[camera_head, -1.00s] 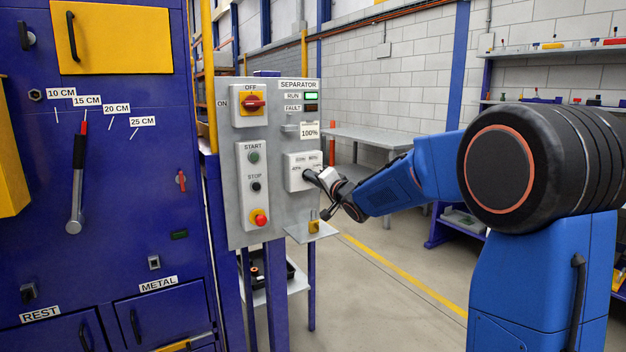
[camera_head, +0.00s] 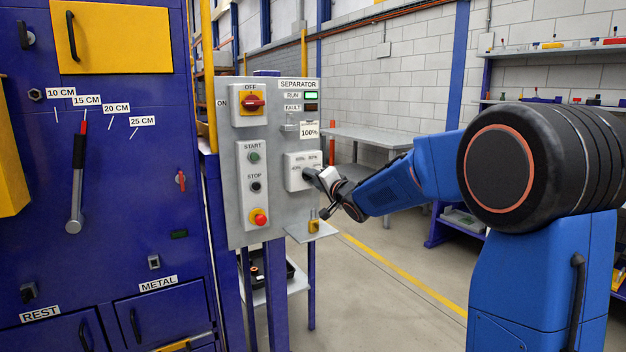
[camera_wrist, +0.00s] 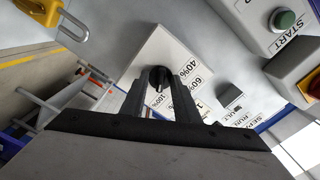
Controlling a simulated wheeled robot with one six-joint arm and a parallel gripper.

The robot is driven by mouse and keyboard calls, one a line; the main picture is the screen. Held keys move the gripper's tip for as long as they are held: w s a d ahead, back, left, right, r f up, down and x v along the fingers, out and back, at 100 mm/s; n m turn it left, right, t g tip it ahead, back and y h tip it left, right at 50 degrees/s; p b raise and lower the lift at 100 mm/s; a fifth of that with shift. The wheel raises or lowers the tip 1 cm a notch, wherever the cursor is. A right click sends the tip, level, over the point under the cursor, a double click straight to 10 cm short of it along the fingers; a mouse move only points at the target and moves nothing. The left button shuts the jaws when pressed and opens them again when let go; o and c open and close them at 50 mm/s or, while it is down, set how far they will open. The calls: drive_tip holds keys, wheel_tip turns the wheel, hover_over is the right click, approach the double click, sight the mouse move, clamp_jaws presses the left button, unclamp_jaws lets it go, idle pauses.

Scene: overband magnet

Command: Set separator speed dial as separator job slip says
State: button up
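The separator speed dial is a black knob (camera_wrist: 159,76) on a pale box (camera_head: 297,180) on the grey separator panel. Labels from 40% to 100% ring the knob. In the wrist view its light pointer mark points down toward the 100% label (camera_wrist: 161,105). My gripper (camera_wrist: 159,80) has one finger on each side of the knob, the tips against it with no clear gap. In the head view, my gripper's end (camera_head: 311,177) reaches the dial and hides part of it. The separator job slip (camera_head: 309,130) above the dial reads 100%.
The panel also has a red OFF/ON switch (camera_head: 253,102), a START button (camera_head: 254,157), a STOP button (camera_head: 256,187) and a red emergency button (camera_head: 259,217). The green RUN lamp (camera_head: 311,96) is lit. A yellow padlock (camera_head: 313,226) sits below the dial, close under my wrist.

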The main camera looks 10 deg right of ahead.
drive_tip(key=v, duration=1.7)
drive_tip(key=shift+s, duration=0.2)
drive_tip(key=shift+d, duration=0.1)
